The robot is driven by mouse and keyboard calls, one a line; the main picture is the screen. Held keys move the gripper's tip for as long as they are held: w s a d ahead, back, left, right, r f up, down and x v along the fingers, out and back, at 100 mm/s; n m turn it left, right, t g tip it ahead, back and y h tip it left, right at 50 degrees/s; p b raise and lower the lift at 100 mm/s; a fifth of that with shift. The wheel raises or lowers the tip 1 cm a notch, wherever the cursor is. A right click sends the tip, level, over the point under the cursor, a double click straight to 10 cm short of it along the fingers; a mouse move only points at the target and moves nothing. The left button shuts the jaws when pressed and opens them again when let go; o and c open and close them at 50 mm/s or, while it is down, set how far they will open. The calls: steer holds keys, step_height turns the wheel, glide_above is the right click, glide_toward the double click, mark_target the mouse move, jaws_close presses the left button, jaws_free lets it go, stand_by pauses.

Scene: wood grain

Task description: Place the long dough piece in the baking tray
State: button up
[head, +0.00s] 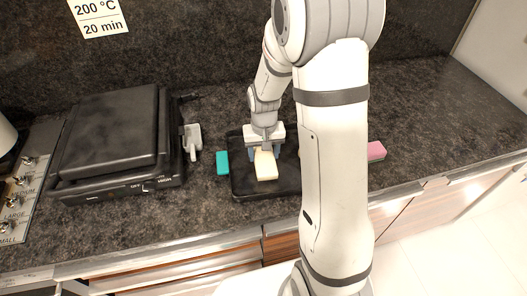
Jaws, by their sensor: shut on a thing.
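The long dough piece (266,168) is a pale cream, elongated block in the head view, near the middle. My gripper (264,153) points down and is shut on its far end. The dough piece is over the left part of the black baking tray (240,186). I cannot tell whether it touches the tray floor or is held just above it. The right part of the tray is hidden behind my arm.
A teal block (222,163) lies just left of the tray, and a pink block (376,151) lies to the right. A black appliance (115,140) with a closed lid stands at the left. A paper note (98,15) reads 200 °C, 20 min. The counter (440,120) at the right is clear.

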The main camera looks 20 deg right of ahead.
mark_target(264, 155)
steer(key=shift+f, duration=0.1)
steer(key=shift+f, duration=0.1)
steer(key=o, duration=1.2)
step_height(264, 155, up, 11)
steer(key=b, duration=0.1)
steer(key=s+r+t, duration=0.1)
steer(key=s+r, duration=0.1)
steer(key=s, duration=0.4)
steer(key=s+r+t, duration=0.1)
steer(key=s+r, duration=0.2)
steer(key=s, duration=0.3)
steer(key=s+r+n+t, duration=0.1)
steer(key=s+r, duration=0.2)
steer(key=s, duration=0.3)
steer(key=shift+s+d+r, duration=0.15)
steer(key=shift+s, duration=0.05)
